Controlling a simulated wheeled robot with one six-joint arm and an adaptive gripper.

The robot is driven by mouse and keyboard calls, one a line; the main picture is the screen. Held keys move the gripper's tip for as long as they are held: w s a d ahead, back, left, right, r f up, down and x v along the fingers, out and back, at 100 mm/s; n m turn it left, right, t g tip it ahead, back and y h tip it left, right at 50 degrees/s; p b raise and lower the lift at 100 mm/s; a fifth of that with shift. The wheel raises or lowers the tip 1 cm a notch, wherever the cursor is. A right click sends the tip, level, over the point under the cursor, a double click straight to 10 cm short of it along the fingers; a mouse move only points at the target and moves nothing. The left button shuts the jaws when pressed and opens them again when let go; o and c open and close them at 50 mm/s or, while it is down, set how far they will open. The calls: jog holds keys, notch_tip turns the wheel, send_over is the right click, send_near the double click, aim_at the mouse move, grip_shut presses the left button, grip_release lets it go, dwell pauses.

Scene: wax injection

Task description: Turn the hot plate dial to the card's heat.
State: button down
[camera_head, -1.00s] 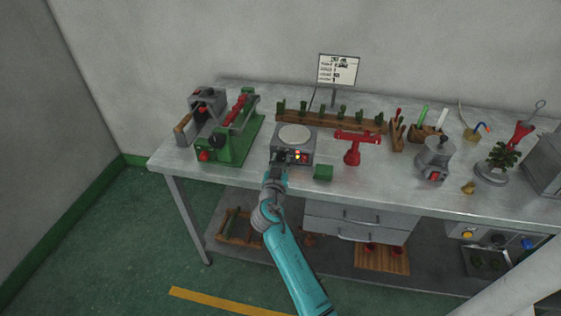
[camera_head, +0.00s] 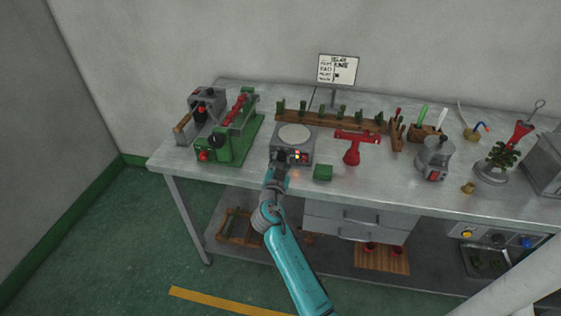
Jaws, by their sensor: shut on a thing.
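The hot plate (camera_head: 294,134) is a grey box with a round pale plate on top, standing on the bench. Small red and yellow lights show on its front panel at the right. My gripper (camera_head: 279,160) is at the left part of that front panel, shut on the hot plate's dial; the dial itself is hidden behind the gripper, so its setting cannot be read. The card (camera_head: 337,70) stands on a thin post behind the hot plate. It carries several lines of dark writing too small to read surely.
A green machine (camera_head: 232,138) stands left of the hot plate, and a red stand (camera_head: 353,148) stands right. A green block (camera_head: 323,172) lies close to the right of my gripper. A wooden rack (camera_head: 320,117) with green pieces runs behind. The bench front edge is mostly clear.

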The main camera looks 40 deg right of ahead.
jog(key=shift+f, duration=0.1)
jog(key=c, duration=0.8)
grip_release()
jog(key=v, duration=1.2)
